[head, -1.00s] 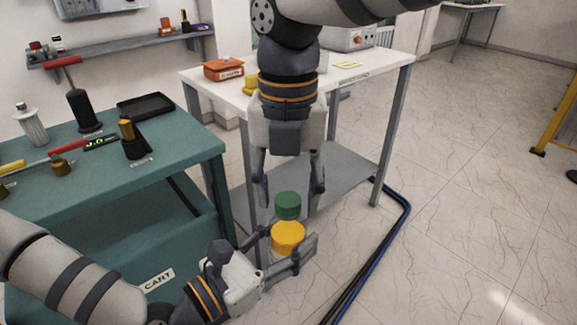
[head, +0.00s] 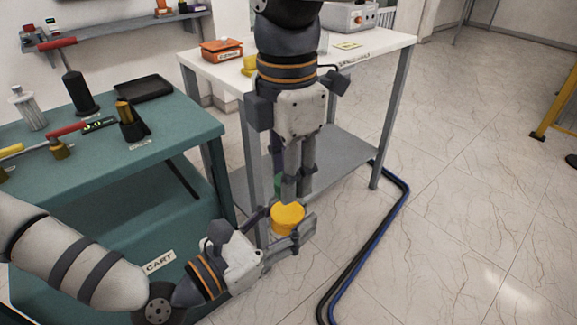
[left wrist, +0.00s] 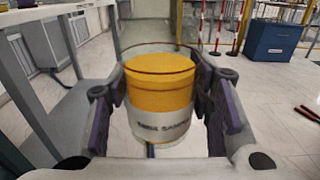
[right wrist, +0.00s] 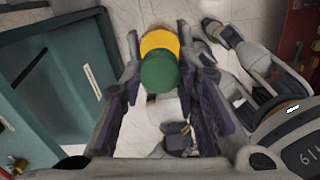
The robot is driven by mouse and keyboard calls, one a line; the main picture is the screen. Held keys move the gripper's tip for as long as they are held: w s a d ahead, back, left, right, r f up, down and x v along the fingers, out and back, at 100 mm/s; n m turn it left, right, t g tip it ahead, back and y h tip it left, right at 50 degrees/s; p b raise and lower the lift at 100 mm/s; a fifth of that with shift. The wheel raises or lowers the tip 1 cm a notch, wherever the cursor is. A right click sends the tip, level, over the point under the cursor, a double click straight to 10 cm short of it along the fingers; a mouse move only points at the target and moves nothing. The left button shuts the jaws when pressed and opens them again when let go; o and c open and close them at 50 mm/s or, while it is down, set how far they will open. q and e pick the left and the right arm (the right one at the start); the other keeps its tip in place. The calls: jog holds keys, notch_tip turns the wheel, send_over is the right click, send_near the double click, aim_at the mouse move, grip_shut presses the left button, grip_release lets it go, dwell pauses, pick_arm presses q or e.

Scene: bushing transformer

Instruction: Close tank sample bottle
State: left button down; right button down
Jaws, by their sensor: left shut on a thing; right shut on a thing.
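The tank sample bottle is a clear jar with yellow contents (head: 287,219) and a white label (left wrist: 162,124). My left gripper (head: 283,229) is shut around its sides and holds it roughly upright. The left wrist view shows the bottle between the fingers (left wrist: 160,100), with no green cap on it. The green cap (right wrist: 160,73) lies between the fingers of my right gripper (right wrist: 158,70), which is shut on it. In the head view the right gripper (head: 297,187) points down just above the bottle, mostly hiding the cap (head: 278,183). I cannot tell the exact gap between cap and bottle.
A teal cart (head: 178,141) with tools and a black tray (head: 143,89) stands at the left. A white table (head: 376,43) with a lower shelf (head: 345,150) stands behind the grippers. Blue and black cables (head: 372,255) run along the floor.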

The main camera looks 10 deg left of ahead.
jog(key=m, duration=1.2)
jog(key=c, duration=1.2)
grip_release()
notch_tip(320, 180, up, 4)
jog(key=shift+r, duration=0.25)
jog(key=shift+c, duration=0.5)
